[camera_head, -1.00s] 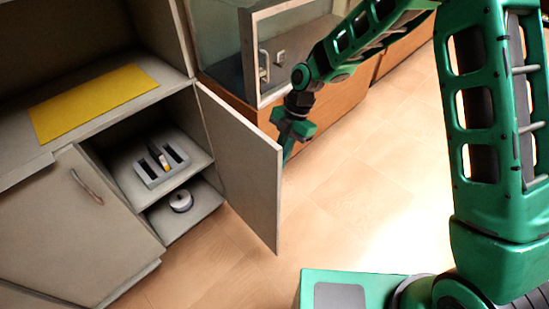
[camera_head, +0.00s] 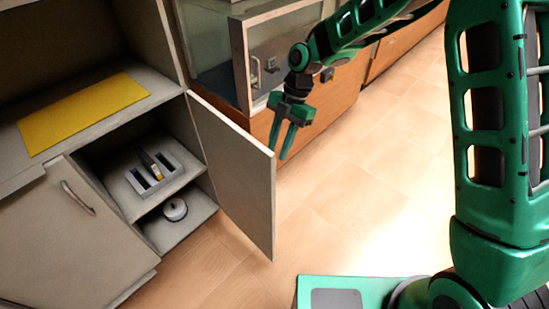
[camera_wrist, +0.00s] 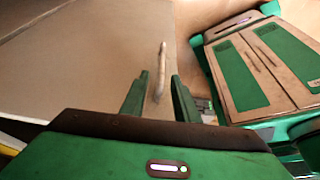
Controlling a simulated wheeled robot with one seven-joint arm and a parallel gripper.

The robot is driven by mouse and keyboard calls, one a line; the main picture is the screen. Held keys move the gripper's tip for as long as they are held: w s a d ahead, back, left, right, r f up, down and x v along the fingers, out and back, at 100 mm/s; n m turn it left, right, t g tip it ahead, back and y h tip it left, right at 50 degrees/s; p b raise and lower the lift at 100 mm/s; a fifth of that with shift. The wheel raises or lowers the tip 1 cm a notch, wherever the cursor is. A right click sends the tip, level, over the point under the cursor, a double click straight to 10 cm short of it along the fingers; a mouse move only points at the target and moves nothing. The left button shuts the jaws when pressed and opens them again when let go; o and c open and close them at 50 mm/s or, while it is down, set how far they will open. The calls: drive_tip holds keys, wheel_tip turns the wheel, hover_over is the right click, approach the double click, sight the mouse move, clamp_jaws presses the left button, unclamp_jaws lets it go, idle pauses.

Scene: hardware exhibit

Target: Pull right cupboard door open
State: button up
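The right cupboard door (camera_head: 235,170) is a grey panel standing wide open, hinged at the right side of the lower cupboard. My gripper (camera_head: 281,138) is just beyond the door's free edge, on the outer side, fingers pointing down and spread apart. In the wrist view the door's outer face (camera_wrist: 90,65) fills the left, and its slim curved handle (camera_wrist: 161,70) lies ahead, between the lines of my two fingers (camera_wrist: 159,98). The fingers show gaps to the handle and do not close on it.
A yellow mat (camera_head: 85,113) lies on the counter. The closed left door (camera_head: 70,230) has a curved handle. A glass-fronted wooden cabinet (camera_head: 330,105) stands behind my gripper. Floor (camera_head: 350,200) is clear right of the door.

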drive_tip(key=shift+v, duration=2.25)
drive_tip(key=s+d+r+m+t+h, duration=0.1)
drive_tip(key=s+d+r+m, duration=0.15)
drive_tip(key=d+m, duration=0.5)
drive_tip(key=s+d+r+m+t, duration=0.15)
drive_tip(key=d+r+m, duration=0.25)
drive_tip(key=d, duration=0.7)
drive_tip(key=s+d+r+m+h, duration=0.1)
drive_tip(key=s+d+r+m, duration=0.25)
drive_tip(key=d+m, duration=0.45)
drive_tip(key=s+d+m, duration=0.7)
drive_tip(key=s, duration=0.3)
drive_tip(key=s+d+m+t, duration=0.1)
drive_tip(key=s+d+m, duration=0.7)
drive_tip(key=s, duration=0.3)
drive_tip(key=shift+r+h, duration=0.3)
drive_tip(key=shift+r, duration=0.15)
